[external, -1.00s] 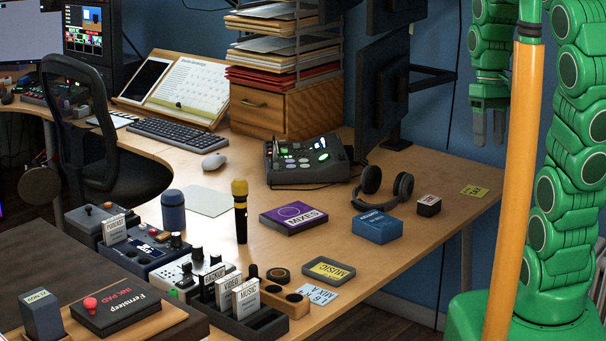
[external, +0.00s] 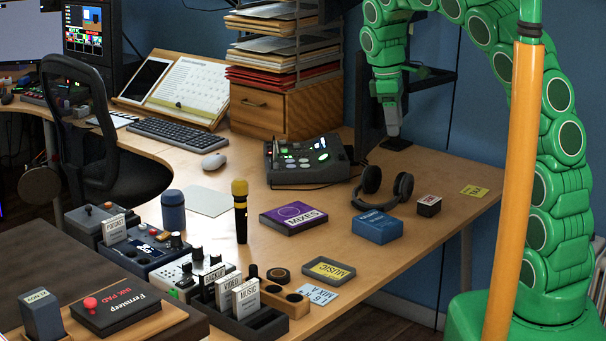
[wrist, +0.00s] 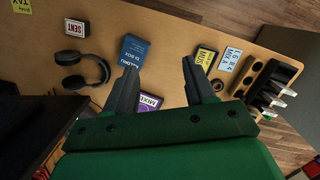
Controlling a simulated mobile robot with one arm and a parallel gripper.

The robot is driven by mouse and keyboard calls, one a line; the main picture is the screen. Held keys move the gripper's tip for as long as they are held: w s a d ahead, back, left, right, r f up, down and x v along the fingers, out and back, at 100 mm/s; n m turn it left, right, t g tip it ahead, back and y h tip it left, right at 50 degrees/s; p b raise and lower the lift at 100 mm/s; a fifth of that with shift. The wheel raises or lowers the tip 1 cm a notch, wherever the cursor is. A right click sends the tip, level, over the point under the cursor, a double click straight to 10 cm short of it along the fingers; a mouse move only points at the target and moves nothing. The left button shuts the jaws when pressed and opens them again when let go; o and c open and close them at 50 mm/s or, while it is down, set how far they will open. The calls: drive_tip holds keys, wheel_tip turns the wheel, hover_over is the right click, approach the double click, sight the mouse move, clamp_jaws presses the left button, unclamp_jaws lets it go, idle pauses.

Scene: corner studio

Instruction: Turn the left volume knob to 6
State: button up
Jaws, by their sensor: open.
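A white panel box (external: 184,273) with several black knobs (external: 197,255) stands at the front left of the desk in the external view. A dark blue box (external: 152,252) with a small display and a black knob (external: 176,240) stands behind it. I cannot tell which knob is the left volume knob, and any scale marks are too small to read. My gripper (external: 391,133) is at the back right, above the desk beside the monitor, far from these boxes. In the wrist view my gripper (wrist: 160,78) is open and empty, pointing down over the desk.
Headphones (external: 384,190), a blue box (external: 377,226), a purple MIXES box (external: 293,217) and a lit control console (external: 305,163) lie between. An upright microphone (external: 240,211) and a blue canister (external: 173,212) stand near the panel boxes.

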drive_tip(key=w+a+f+n, duration=0.2)
drive_tip(key=a+f, duration=0.1)
drive_tip(key=a, duration=0.3)
drive_tip(key=w+a+f+n, duration=0.1)
drive_tip(key=a+f+n, duration=0.1)
drive_tip(key=a, duration=0.5)
drive_tip(key=n+y, duration=0.2)
drive_tip(key=n, duration=0.9)
hover_over(216, 255)
drive_tip(key=f, duration=1.5)
drive_tip(key=shift+w+a, duration=0.1)
drive_tip(key=shift+w, duration=0.1)
drive_tip(key=shift+f, duration=3.9)
drive_tip(key=shift+s, duration=0.1)
clamp_jaws()
